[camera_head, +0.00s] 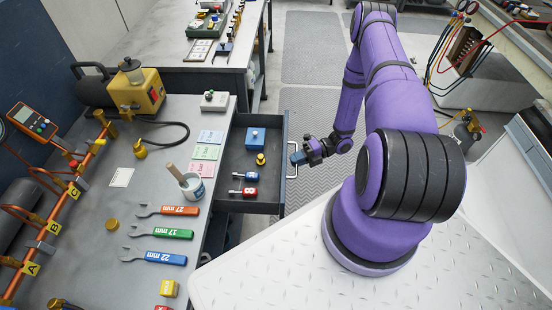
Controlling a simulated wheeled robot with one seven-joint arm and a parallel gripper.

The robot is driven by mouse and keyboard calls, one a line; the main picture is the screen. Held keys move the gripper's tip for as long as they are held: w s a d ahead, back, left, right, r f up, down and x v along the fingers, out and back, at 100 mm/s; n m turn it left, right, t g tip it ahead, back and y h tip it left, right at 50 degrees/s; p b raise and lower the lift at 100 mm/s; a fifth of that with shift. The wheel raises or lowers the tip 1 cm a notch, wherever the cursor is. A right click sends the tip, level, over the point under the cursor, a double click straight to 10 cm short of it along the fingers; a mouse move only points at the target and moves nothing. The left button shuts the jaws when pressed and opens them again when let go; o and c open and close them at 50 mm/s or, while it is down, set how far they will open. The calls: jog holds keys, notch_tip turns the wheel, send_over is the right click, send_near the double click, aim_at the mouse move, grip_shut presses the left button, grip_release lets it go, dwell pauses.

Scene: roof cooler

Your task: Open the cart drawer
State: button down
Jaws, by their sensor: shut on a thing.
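The cart drawer (234,162) is pulled out to the right from under the cart top (100,245). A blue box, a small brass piece and two tools with red and blue parts lie inside it. The drawer's pale bar handle (291,172) is on its right front panel. My gripper (297,158) is at the upper part of this handle and shut on it. The fingertips are small in this view, and part of the handle is hidden by them.
Wrenches (165,210), a cup with a brush (192,185) and a yellow pump (137,90) stand on the cart top. A second bench (170,78) is behind. Grey floor mats (318,110) lie clear beyond the drawer.

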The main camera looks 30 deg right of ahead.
jog(key=s+d, duration=0.4)
jog(key=d, duration=0.1)
jog(key=shift+d, duration=0.15)
jog(key=c, duration=1.2)
grip_release()
jog(key=shift+w, duration=0.1)
jog(key=v, duration=1.1)
